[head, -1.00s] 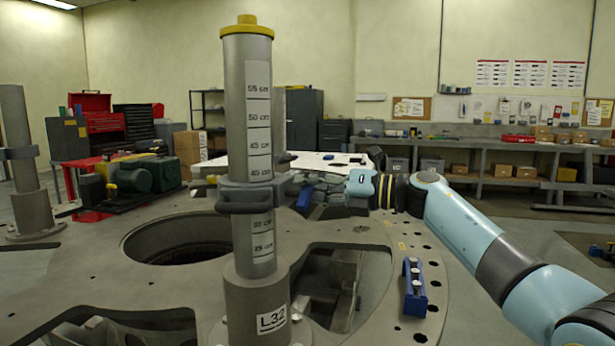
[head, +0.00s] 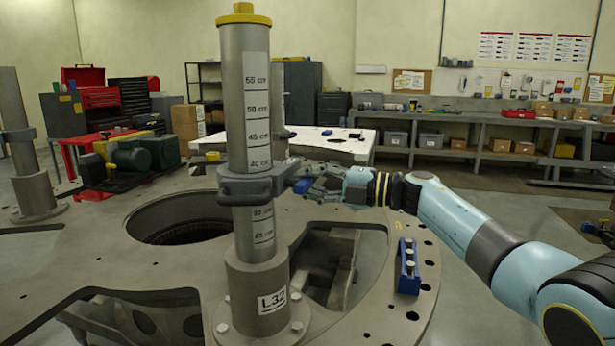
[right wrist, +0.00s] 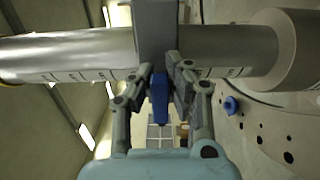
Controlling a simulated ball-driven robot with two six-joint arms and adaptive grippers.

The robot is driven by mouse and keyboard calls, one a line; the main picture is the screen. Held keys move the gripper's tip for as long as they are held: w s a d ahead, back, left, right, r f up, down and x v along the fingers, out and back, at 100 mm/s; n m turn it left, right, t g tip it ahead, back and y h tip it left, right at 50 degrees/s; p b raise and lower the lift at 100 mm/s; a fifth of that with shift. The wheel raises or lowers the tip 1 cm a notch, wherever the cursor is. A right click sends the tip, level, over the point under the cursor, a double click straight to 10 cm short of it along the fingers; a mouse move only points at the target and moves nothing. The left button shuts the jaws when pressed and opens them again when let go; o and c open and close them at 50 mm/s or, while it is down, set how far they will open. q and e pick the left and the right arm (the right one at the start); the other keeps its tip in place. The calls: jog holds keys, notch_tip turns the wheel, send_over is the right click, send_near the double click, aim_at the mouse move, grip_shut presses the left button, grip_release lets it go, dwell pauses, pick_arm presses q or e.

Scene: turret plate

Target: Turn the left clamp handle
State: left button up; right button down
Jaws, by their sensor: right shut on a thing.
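A grey measuring post (head: 247,110) with a yellow cap and label L32 stands upright in front of me. A dark grey clamp (head: 245,188) rings it at mid-height. The clamp's blue handle (head: 301,186) sticks out on its right side. My right gripper (head: 312,187) reaches in from the right and is shut on this handle. In the right wrist view the blue handle (right wrist: 160,98) lies between the two fingers, beside the clamp body (right wrist: 157,30). The fingers hide parts of the handle's sides. My left gripper is not in view.
The post stands on a wide grey turret plate (head: 390,225) with large openings. A blue block with bolts (head: 408,267) sits on the plate at right. Another post (head: 22,150) with a clamp stands at far left. A white-topped table (head: 340,142) is behind.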

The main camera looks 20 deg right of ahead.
jog(key=shift+r, duration=0.15)
dwell(0.3)
jog(key=c, duration=1.2)
grip_release()
jog(key=shift+c, duration=0.2)
jog(key=v, duration=1.2)
jog(key=shift+m, duration=0.3)
